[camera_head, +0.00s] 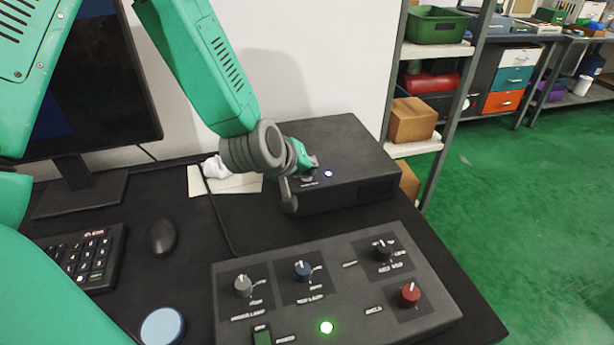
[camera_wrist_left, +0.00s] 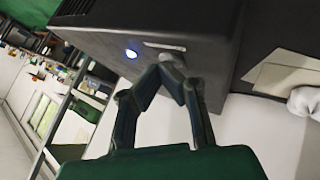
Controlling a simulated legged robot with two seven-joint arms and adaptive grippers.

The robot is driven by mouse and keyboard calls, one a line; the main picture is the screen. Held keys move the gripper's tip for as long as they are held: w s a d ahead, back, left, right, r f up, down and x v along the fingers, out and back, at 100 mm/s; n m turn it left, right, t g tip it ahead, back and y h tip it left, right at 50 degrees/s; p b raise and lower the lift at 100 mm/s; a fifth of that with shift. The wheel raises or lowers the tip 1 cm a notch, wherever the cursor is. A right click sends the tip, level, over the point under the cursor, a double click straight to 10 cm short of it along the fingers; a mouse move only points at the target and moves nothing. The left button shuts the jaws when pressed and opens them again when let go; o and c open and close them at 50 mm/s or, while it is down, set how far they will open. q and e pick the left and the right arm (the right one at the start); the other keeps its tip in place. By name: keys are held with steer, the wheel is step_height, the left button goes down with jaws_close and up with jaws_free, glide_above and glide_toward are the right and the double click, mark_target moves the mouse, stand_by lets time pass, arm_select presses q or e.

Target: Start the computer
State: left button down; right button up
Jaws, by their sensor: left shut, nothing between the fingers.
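The computer (camera_head: 345,140) is a black box at the back of the dark desk, by the wall; it also shows in the left wrist view (camera_wrist_left: 200,22). A small bluish-white light (camera_head: 328,174) glows on its front, clear in the left wrist view (camera_wrist_left: 131,53). My left gripper (camera_head: 309,176) is at the front of the box, left of the light. In the left wrist view its fingers (camera_wrist_left: 172,72) are shut and empty, their tips at a grey round button (camera_wrist_left: 173,57). Whether they touch it I cannot tell. My right gripper is not in view.
A control panel (camera_head: 285,325) with several knobs and a green light (camera_head: 326,327) stands at the desk's front. A monitor (camera_head: 105,85), keyboard (camera_head: 85,257) and mouse (camera_head: 162,237) are on the left. A shelf rack (camera_head: 420,145) stands right of the desk.

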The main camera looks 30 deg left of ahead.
arm_select(q)
steer(key=shift+r+p, duration=0.7)
steer(key=shift+r, duration=0.05)
step_height(320, 180, up, 5)
steer(key=p, duration=0.5)
